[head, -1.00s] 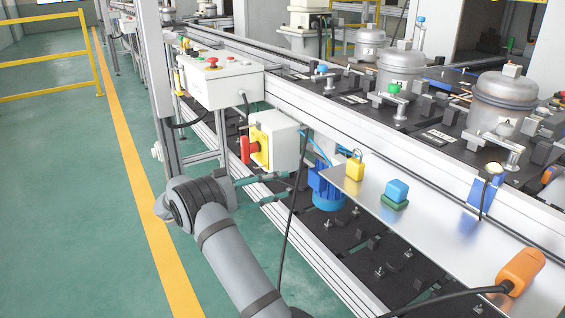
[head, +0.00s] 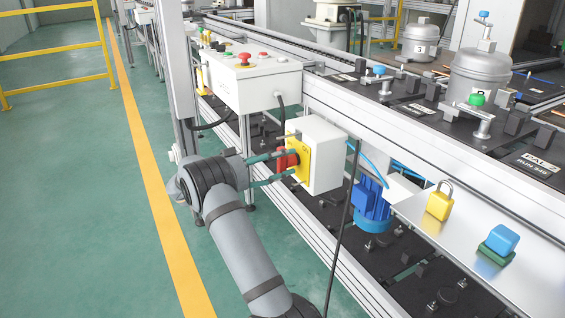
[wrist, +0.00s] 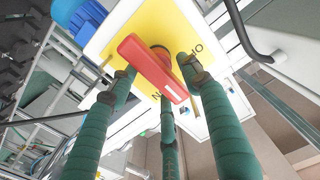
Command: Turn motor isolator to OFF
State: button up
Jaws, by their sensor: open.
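The motor isolator is a white box (head: 322,158) with a yellow front plate (head: 303,166) and a red handle (head: 282,160), beside the conveyor frame. In the wrist view the red handle (wrist: 150,66) lies slantwise across the yellow plate (wrist: 118,45). Plate lettering is partly hidden; an "OF…" mark shows at right and an "N" near the handle's lower end. My gripper (head: 284,163), with green-wrapped fingers, is at the handle. In the wrist view my gripper (wrist: 156,72) is open, with fingers on both sides of the handle and a third below. Contact cannot be told.
A control box (head: 245,80) with a red button sits above and left of the isolator. A black cable (head: 343,225) hangs just right of it. A blue motor (head: 372,203), yellow padlock (head: 438,203) and blue-green block (head: 501,242) are to the right.

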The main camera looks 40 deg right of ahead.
jog(key=shift+c, duration=1.1)
jog(key=shift+w, duration=0.1)
jog(key=c, duration=0.7)
jog(key=shift+c, duration=0.3)
